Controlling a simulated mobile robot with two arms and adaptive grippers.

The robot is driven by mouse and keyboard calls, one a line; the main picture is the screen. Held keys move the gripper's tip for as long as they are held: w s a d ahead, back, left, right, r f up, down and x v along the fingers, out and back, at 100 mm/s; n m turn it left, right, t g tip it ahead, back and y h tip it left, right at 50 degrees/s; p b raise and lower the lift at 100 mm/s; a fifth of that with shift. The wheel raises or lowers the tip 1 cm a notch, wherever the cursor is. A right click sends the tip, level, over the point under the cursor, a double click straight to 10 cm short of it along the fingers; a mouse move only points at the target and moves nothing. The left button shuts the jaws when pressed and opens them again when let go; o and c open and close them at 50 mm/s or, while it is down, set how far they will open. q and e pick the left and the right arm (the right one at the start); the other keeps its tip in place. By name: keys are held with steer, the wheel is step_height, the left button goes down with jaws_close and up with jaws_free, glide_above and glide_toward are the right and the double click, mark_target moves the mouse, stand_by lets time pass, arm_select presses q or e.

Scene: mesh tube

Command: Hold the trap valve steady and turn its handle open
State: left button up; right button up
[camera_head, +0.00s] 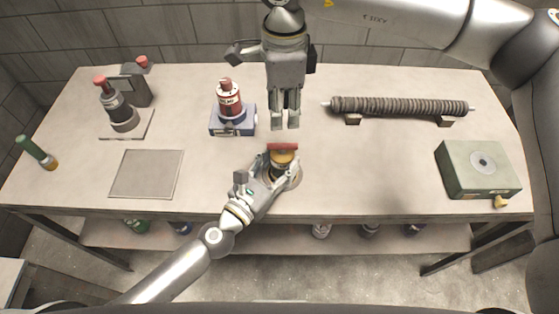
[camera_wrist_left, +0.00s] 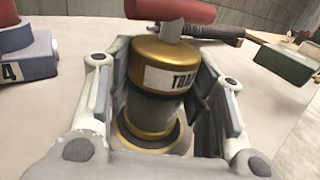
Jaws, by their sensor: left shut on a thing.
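The trap valve (camera_head: 283,159) stands upright on a round base near the front middle of the table. It has a gold and dark body with a partly hidden label, also seen in the left wrist view (camera_wrist_left: 172,72). Its red bar handle (camera_head: 283,147) lies across the top, running left to right in the head view. My left gripper (camera_head: 279,173) is shut on the valve body, one finger on each side, below the handle. My right gripper (camera_head: 285,124) points down just behind the handle, apart from it and empty, with a narrow gap between its fingers.
A red-topped bottle on a blue block (camera_head: 233,120) stands left of my right gripper. A dark red-capped valve (camera_head: 120,112), a flat grey plate (camera_head: 146,174) and a green-handled tool (camera_head: 37,152) lie farther left. A ribbed tube (camera_head: 400,106) and a green box (camera_head: 477,170) are right.

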mark_target(283, 144)
steer(key=o, duration=0.6)
steer(key=shift+m, duration=0.3)
steer(key=o, duration=0.4)
steer(key=shift+r+m, duration=0.1)
steer(key=shift+m, duration=0.9)
steer(key=shift+o, duration=0.2)
step_height(283, 144, down, 10)
steer(key=m, duration=1.7)
steer(key=shift+f, duration=0.25)
steer(key=c, duration=1)
